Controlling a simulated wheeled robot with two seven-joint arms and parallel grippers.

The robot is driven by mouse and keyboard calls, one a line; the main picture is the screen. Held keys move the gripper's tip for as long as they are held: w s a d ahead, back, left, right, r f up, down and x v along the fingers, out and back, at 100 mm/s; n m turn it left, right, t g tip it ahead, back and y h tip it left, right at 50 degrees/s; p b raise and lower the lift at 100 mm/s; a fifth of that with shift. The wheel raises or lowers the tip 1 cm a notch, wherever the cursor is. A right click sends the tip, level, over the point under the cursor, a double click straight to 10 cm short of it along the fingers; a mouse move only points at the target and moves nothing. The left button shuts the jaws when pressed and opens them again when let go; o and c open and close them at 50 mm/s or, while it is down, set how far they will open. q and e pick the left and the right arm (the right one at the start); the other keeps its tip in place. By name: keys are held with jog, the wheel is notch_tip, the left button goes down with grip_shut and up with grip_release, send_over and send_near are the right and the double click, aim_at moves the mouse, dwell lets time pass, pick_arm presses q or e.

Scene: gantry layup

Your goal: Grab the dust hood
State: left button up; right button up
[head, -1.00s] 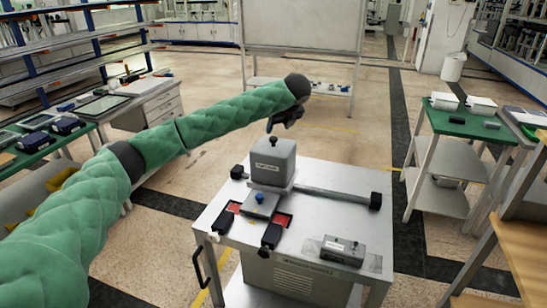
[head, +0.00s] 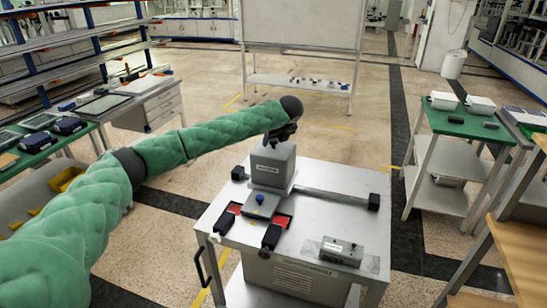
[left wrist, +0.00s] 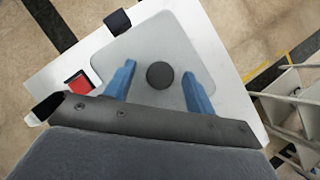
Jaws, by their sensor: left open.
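The dust hood (head: 272,165) is a grey box with a label on its front, standing on the gantry table. In the left wrist view, its flat grey top (left wrist: 180,45) shows with a round black knob (left wrist: 160,75) in the middle. My left gripper (head: 275,139) is directly above the hood at its knob. In the left wrist view, the left gripper's blue fingers (left wrist: 160,82) are open, one on each side of the knob, with gaps to it. The knob is hidden behind the gripper in the head view. My right gripper is not in view.
A green-topped cart (head: 465,122) stands to the right. Floor around the table is clear.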

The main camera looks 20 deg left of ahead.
pick_arm(q)
grip_shut()
dwell(0.3)
jog(key=shift+r, duration=0.1)
